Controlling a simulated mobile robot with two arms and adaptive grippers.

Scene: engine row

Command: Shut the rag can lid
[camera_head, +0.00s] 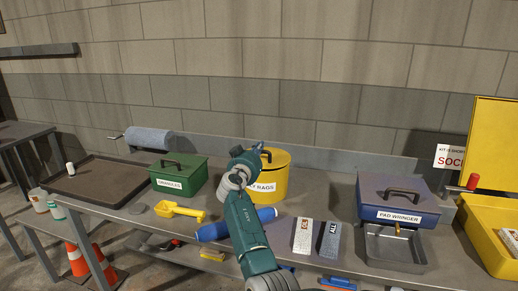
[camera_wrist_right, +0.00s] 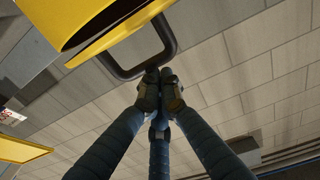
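The yellow rag can (camera_head: 271,187), labelled RAGS, stands upright on the bench near the middle of the head view. Its yellow lid (camera_head: 278,156) is at the top, partly behind my right gripper. In the right wrist view, the lid (camera_wrist_right: 122,32) has a dark gap along the can's yellow side, and its dark loop handle (camera_wrist_right: 170,42) juts toward my fingers. My right gripper (camera_wrist_right: 160,78) has its fingertips drawn together at the handle's outer bar. In the head view, my right gripper (camera_head: 254,160) is beside the lid, with its fingertips hard to make out. My left gripper is not in view.
A green box (camera_head: 180,180) and yellow scoop (camera_head: 178,211) are left of the can. A blue roll (camera_head: 232,226) lies in front. Two blocks (camera_head: 303,236) and a blue box (camera_head: 396,203) are to the right. A wall stands behind.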

